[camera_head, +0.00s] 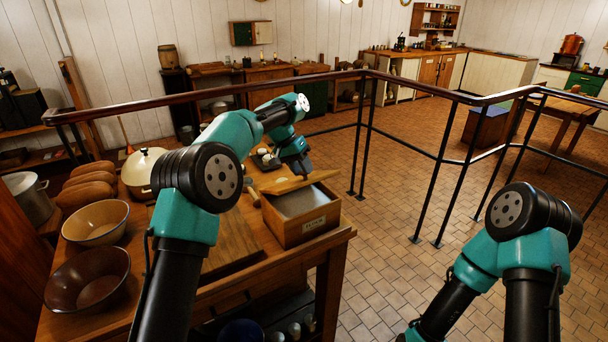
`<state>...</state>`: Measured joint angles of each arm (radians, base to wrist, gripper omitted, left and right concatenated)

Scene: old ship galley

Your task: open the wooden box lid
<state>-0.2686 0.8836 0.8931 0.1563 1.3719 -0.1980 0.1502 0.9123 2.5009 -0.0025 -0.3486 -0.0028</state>
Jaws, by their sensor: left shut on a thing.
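The wooden box (283,230) stands at the right end of the wooden table, with a small pale label on its front. Its top is uncovered across the front, and a pale grey filling shows inside. The wooden lid (322,177) is at the back of the box's top, slightly tilted. My left gripper (303,174) reaches down from behind and is shut on the lid. Its fingertips are small and partly hidden by the lid.
The table (335,236) also bears two bowls (96,222), (88,279), several bread loaves (88,183), a lidded cream pot (143,172) and a board (232,240). A dark railing (363,135) runs behind and right of the table. Tiled floor lies free to the right.

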